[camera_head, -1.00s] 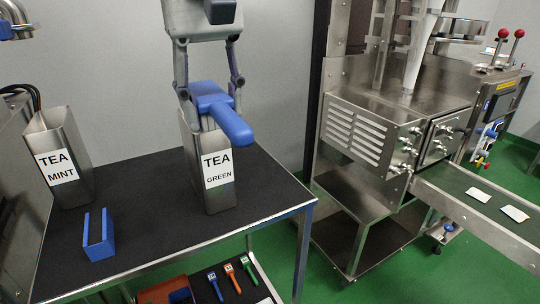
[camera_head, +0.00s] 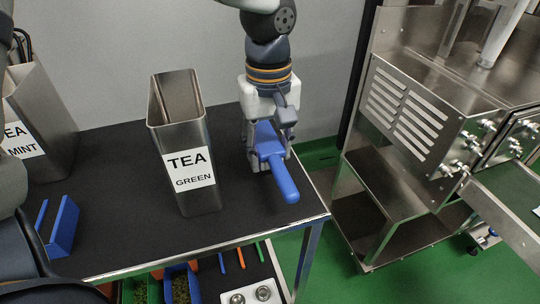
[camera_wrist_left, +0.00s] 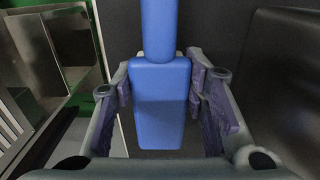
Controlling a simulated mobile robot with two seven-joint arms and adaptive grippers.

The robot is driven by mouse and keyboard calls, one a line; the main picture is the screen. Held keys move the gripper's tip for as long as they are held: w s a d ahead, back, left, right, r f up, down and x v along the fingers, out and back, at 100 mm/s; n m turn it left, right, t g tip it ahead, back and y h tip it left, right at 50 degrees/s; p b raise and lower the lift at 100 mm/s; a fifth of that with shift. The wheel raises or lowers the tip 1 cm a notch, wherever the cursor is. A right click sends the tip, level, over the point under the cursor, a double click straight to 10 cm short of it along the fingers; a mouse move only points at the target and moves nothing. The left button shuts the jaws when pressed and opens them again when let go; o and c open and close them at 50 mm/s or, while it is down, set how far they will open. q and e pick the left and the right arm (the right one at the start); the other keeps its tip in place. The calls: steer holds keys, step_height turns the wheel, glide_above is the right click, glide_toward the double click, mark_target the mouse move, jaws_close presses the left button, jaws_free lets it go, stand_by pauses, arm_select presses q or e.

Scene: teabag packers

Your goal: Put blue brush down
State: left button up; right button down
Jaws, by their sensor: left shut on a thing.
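The blue brush (camera_head: 274,162) is held in my left gripper (camera_head: 268,150), which points down on the right of the tea green container (camera_head: 190,160). Its handle points toward the table's right front edge. The brush is over the black tabletop (camera_head: 120,235), low and close to it; I cannot tell whether it touches. In the left wrist view the wide part of the brush (camera_wrist_left: 158,105) sits between the two finger pads of the gripper (camera_wrist_left: 160,85), with the handle running to the top of the picture. My right gripper is not in view.
The tea mint container (camera_head: 45,110) and a blue U-shaped holder (camera_head: 62,228) stand at the left. A steel packing machine (camera_head: 410,110) is to the right, across a gap of green floor. Small tools (camera_head: 240,258) and bins (camera_head: 180,285) lie below the table.

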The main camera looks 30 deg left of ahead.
mark_target(270, 146)
arm_select(q)
steer(key=shift+f, duration=1.25)
steer(key=shift+f, duration=0.15)
steer(key=o, duration=1)
steer(key=shift+w, duration=0.1)
step_height(270, 146, up, 12)
steer(key=shift+r, duration=0.2)
